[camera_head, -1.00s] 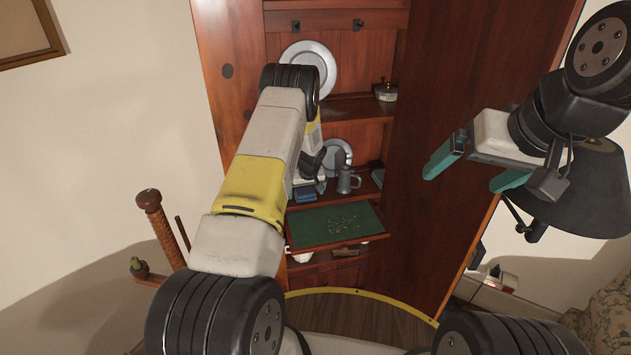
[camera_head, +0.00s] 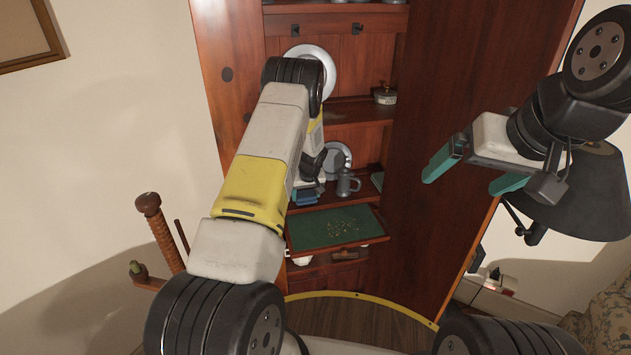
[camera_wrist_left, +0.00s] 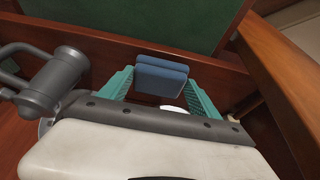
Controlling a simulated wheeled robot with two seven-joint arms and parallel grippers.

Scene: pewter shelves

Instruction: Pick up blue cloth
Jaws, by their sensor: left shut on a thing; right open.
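The blue cloth (camera_wrist_left: 161,77) is a folded pad between the two teal fingers of my left gripper (camera_wrist_left: 158,90) in the left wrist view. The left gripper is shut on it. In the head view the cloth (camera_head: 306,198) shows as a small blue patch at the shelf, left of a pewter tankard. My left arm hides much of that gripper there. My right gripper (camera_head: 478,174) is open and empty, in front of the cabinet's right side.
The pewter tankard (camera_head: 347,183) stands close to the right of my left gripper; it also shows in the left wrist view (camera_wrist_left: 45,80). A green-topped pull-out board (camera_head: 312,231) with small bits on it lies below. A dark lamp (camera_head: 585,195) stands at right.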

